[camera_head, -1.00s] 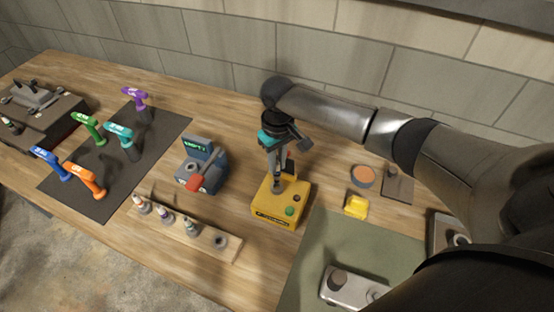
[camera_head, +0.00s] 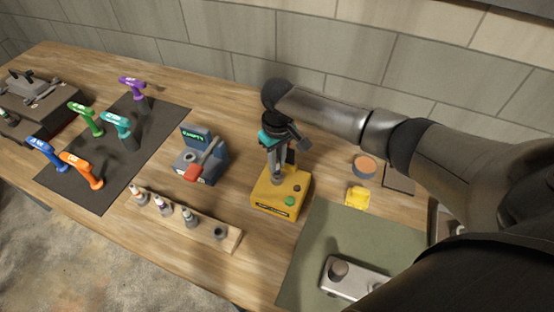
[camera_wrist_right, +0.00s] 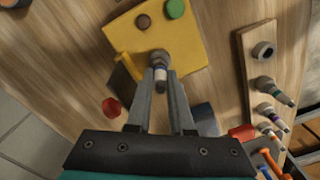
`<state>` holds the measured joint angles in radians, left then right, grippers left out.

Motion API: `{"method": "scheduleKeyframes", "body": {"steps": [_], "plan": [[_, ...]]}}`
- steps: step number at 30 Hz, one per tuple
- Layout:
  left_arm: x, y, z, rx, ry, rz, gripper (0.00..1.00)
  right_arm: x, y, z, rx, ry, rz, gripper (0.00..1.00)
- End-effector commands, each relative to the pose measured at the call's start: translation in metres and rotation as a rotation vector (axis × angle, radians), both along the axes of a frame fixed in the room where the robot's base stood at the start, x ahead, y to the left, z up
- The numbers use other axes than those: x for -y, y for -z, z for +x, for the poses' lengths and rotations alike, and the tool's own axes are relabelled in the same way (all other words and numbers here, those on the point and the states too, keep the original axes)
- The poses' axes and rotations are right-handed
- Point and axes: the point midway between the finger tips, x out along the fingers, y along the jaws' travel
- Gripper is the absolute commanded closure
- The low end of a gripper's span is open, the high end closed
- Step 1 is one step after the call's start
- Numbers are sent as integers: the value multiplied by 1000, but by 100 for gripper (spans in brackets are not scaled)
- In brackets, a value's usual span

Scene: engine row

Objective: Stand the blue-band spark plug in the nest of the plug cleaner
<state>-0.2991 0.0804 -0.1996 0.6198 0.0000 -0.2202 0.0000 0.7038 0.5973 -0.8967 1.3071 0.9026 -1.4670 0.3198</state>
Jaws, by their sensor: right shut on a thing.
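The plug cleaner (camera_head: 280,200) is a yellow box with a green and a red-brown button on top; in the wrist view (camera_wrist_right: 190,50) it lies ahead of the fingers. Its grey nest (camera_wrist_right: 158,56) is a round socket on the top. My right gripper (camera_head: 277,172) points down over it. In the wrist view its fingers (camera_wrist_right: 161,85) are shut on the blue-band spark plug (camera_wrist_right: 160,74), a pale plug with a dark blue band. The plug is upright, its lower end at the nest; I cannot tell how deep it sits. My left gripper is not in view.
A wooden rack (camera_head: 228,241) with several holes holds three plugs left of the cleaner. A yellow block (camera_head: 357,197) and an orange-topped round tin (camera_head: 364,167) are at right. Power drivers stand on a dark mat.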

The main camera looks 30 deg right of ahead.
Motion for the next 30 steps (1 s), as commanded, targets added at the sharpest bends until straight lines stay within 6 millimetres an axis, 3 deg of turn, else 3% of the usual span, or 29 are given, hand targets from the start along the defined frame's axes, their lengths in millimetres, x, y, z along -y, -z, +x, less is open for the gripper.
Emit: {"method": "scheduleKeyframes", "body": {"steps": [7, 8, 17, 25, 30], "plan": [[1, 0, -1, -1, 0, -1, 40, 0, 0, 0, 0, 0, 0, 100], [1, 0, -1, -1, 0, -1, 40, 0, 0, 0, 0, 0, 0, 78], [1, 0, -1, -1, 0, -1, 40, 0, 0, 0, 0, 0, 0, 45], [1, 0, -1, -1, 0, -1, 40, 0, -1, 0, 0, 0, 0, 45], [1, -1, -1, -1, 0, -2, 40, 0, -18, 1, 3, -2, 1, 45]]}}
